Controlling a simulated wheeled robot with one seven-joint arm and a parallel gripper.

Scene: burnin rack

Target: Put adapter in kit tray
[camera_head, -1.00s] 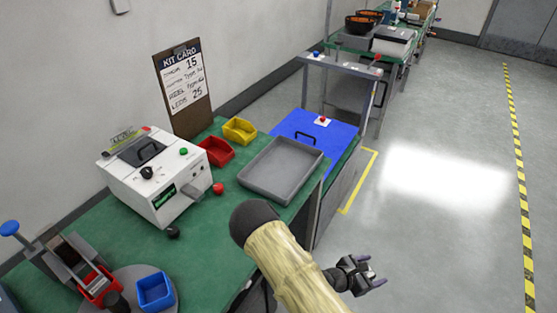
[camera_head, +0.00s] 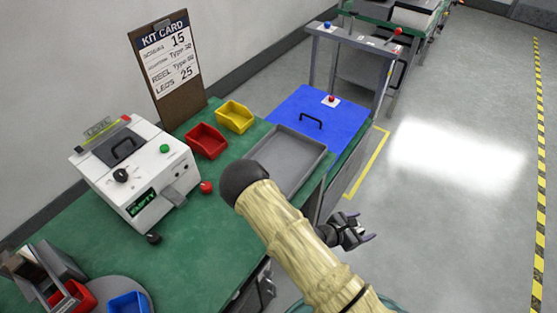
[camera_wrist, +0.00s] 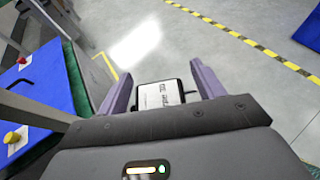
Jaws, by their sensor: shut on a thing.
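The adapter (camera_wrist: 160,94) is a small dark-edged block with a white printed label, seen in the wrist view between the two purple fingers of my gripper (camera_wrist: 160,85). My gripper is shut on it. In the head view my gripper (camera_head: 366,238) hangs over the floor, right of the bench's edge, and the adapter is too small to make out there. The kit tray (camera_head: 314,158) is a grey shallow tray on the green bench, up and left of my gripper. Its visible inside looks empty; my arm hides its near part.
A white machine (camera_head: 165,160), red bin (camera_head: 206,140), yellow bin (camera_head: 235,116) and kit card (camera_head: 166,50) stand on the green bench (camera_head: 195,245). A blue-topped unit (camera_head: 290,108) with a handle and frame lies beyond the tray. Open floor (camera_head: 450,220) lies to the right.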

